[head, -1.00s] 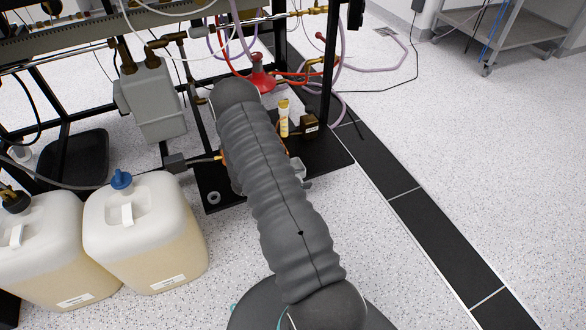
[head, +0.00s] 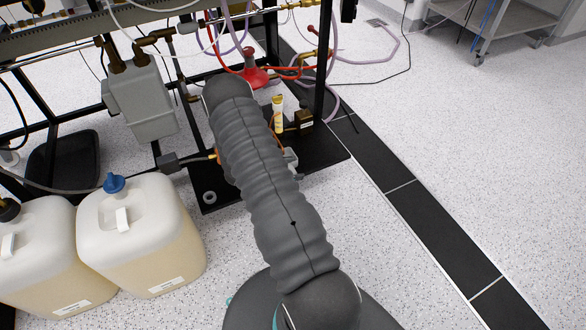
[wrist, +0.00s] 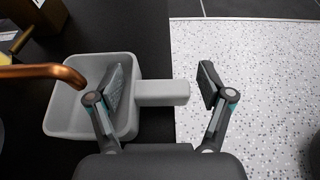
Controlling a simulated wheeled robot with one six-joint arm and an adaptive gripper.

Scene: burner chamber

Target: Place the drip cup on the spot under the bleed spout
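The drip cup is a light grey square open cup (wrist: 62,122) with a stubby handle (wrist: 165,92) pointing right, over the black mat in the wrist view. A copper spout (wrist: 45,73) reaches in from the left and its tip overlaps the cup's opening. My gripper (wrist: 162,85) is open. Its left finger overlaps the cup's right side and its right finger is beyond the handle's end, with a gap. In the head view my arm hides the gripper and most of the cup; a pale piece (head: 291,158) shows beside the arm. The marked spot is not visible.
The black mat (head: 320,158) lies under the rig. A yellow-white tube (head: 278,115) and a small dark box (head: 303,121) stand behind. Two large jugs (head: 150,240) stand at left. A rig post (head: 320,75) rises nearby. Speckled floor is clear at right.

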